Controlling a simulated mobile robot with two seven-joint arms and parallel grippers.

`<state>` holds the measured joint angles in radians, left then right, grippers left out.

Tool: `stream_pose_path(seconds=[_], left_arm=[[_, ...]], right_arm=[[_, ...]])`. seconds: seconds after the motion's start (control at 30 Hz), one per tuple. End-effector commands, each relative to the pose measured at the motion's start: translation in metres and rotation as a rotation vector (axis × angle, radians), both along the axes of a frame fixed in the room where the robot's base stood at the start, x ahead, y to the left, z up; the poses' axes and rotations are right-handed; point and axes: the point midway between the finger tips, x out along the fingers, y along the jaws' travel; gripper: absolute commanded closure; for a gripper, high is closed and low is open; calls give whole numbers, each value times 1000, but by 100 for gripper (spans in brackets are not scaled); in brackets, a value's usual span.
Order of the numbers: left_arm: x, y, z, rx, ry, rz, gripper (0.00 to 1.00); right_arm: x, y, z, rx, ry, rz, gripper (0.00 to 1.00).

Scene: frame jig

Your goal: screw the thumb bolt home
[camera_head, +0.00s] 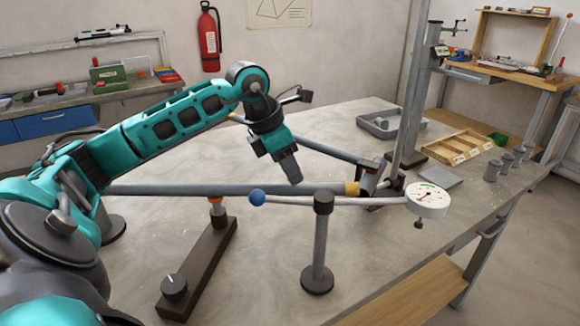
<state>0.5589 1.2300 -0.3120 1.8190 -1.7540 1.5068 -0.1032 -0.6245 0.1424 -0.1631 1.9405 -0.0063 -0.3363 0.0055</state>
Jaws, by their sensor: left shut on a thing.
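My left gripper (294,176) reaches in from the left and points down at the long grey tube (160,189). Its fingers are shut at the tube's upper side, seemingly on the tube; their far sides are hidden. The tube runs level to a yellow band (352,188) and a dark corner piece (369,181). A second tube (335,153) slants into this corner from behind. I cannot make out the thumb bolt for certain. My right gripper is not in view.
A rod with a blue ball (257,198) and a white dial (428,198) crosses in front, on a post (319,250). A dark bar (203,262) with a knob lies at front left. A grey tray (382,126) and a wooden tray (457,147) stand farther back.

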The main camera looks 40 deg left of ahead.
Motion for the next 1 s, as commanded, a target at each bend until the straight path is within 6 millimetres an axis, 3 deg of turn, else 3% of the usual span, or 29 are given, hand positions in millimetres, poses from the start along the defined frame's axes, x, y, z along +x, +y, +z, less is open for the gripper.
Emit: stream_pose_path(seconds=[0.4, 0.93, 0.97, 1.0], left_arm=[[1, 2, 1, 0, -1, -198, 100], [2, 2, 1, 1, -4, -224, 100], [2, 2, 1, 1, -4, -224, 67], [2, 2, 1, 1, -4, -224, 63]], right_arm=[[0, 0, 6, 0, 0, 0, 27], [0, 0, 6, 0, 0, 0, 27], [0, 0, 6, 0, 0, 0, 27], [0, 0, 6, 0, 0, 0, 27]])
